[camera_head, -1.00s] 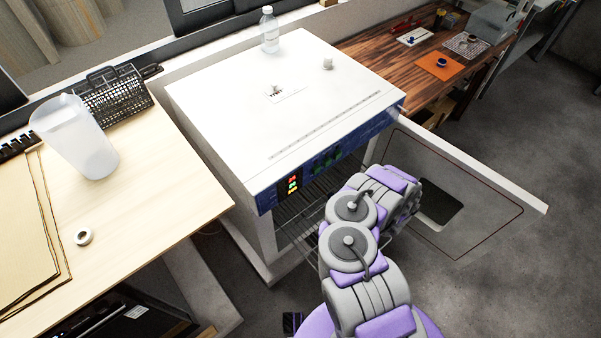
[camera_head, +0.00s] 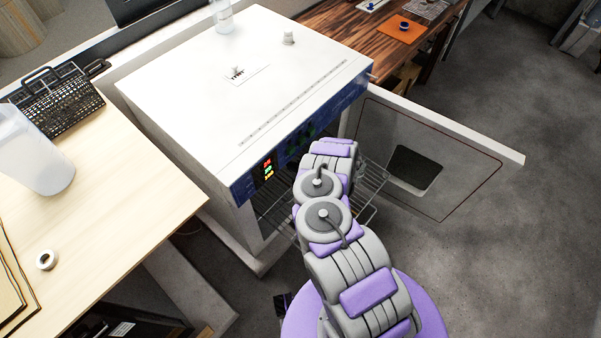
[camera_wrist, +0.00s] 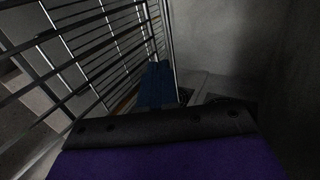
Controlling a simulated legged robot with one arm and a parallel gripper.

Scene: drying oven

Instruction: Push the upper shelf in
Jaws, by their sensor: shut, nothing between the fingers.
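The white drying oven (camera_head: 240,75) stands open at the front. A wire shelf (camera_head: 371,188) sticks out of its opening, showing to the right of my arm; part of the wire rack also shows to the left, inside the opening. My arm covers the middle, so I cannot tell in the head view how far out it is. In the wrist view, wire shelf bars (camera_wrist: 95,45) fill the left side. My gripper (camera_wrist: 157,85) is shut and empty, its dark blue fingers close beside the bars; contact is unclear. The head view hides the gripper behind my arm.
The open oven door (camera_head: 440,155) reaches out to the right. A pale wooden table (camera_head: 110,190) with a plastic jug (camera_head: 35,155) stands at the left. A bottle (camera_head: 222,15) and small knobs are on the oven top. Bare floor lies at the right.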

